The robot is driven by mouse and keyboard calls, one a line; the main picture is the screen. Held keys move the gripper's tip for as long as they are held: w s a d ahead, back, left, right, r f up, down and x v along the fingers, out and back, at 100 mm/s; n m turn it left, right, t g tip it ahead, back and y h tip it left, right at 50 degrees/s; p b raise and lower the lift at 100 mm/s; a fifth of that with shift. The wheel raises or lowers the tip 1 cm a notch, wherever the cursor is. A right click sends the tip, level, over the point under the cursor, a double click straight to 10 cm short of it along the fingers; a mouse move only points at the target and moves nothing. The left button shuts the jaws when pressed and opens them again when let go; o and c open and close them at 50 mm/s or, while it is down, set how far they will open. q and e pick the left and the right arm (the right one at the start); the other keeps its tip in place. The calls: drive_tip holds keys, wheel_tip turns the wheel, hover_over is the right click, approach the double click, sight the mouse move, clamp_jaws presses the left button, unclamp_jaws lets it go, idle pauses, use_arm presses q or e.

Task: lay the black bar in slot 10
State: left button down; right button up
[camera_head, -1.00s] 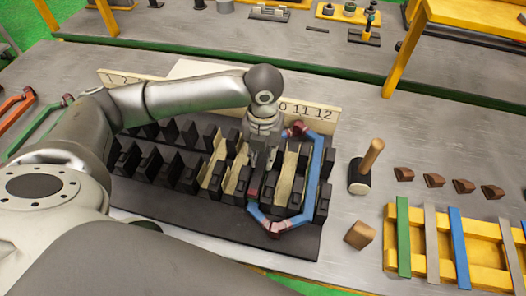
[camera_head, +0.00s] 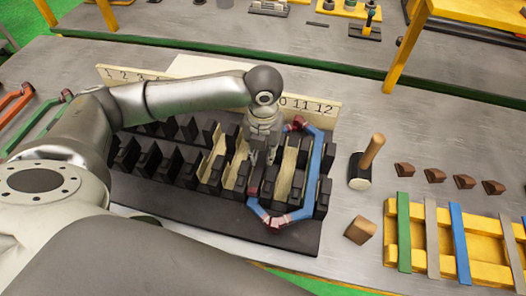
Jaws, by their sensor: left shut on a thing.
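The dark toothed stator block (camera_head: 200,222) lies on the table with a numbered strip (camera_head: 320,110) behind it; 10 is partly covered by my arm, while 11 and 12 are readable. A blue coil with dark red corners (camera_head: 317,152) sits in the right-hand slots. My left gripper (camera_head: 264,160) points down among the teeth, inside the coil's outline near its left side, around slot 10. It is shut on the black bar, which hardly stands out against the dark teeth and is mostly hidden by the fingers. Cream liners (camera_head: 286,175) line several slots. My right gripper is not in view.
A mallet (camera_head: 367,160) stands right of the block, with a brown wedge block (camera_head: 360,230) in front of it. Several small brown pieces (camera_head: 435,175) lie further right. A yellow rack (camera_head: 475,265) holds coloured bars. Red and green coil pieces (camera_head: 40,125) lie at left.

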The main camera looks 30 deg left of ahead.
use_arm(q)
drive_tip(key=shift+f, duration=0.45)
idle(0.6)
drive_tip(key=c, duration=1.2)
unclamp_jaws()
drive_tip(key=shift+r+p, duration=0.15)
drive_tip(key=shift+p, duration=0.2)
drive_tip(key=shift+r+p, duration=0.6)
drive_tip(key=shift+p, duration=0.3)
